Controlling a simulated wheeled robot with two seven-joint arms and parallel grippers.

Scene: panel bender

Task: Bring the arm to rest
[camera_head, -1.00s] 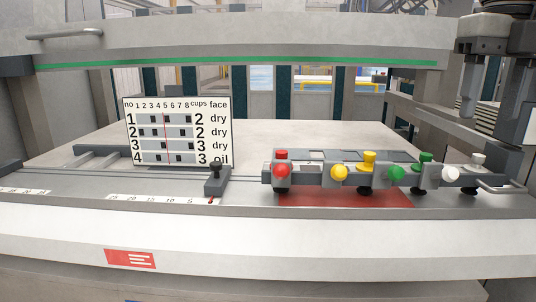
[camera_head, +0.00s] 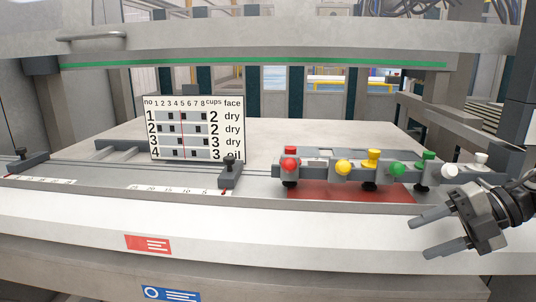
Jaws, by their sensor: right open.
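My right gripper (camera_head: 427,232) is in the head view at the lower right. Its two fingers are spread apart and point left, with nothing between them. It is in front of the machine's light front edge, below and right of the row of coloured knobs. The right arm comes in from the right edge of the picture. My left gripper does not show.
A bar with red (camera_head: 289,165), yellow (camera_head: 343,167), green (camera_head: 397,168) and white (camera_head: 450,171) knobs stands over a red plate (camera_head: 340,192). A chart board (camera_head: 199,128) stands behind a dark stop block (camera_head: 230,175). A beam (camera_head: 270,42) crosses above.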

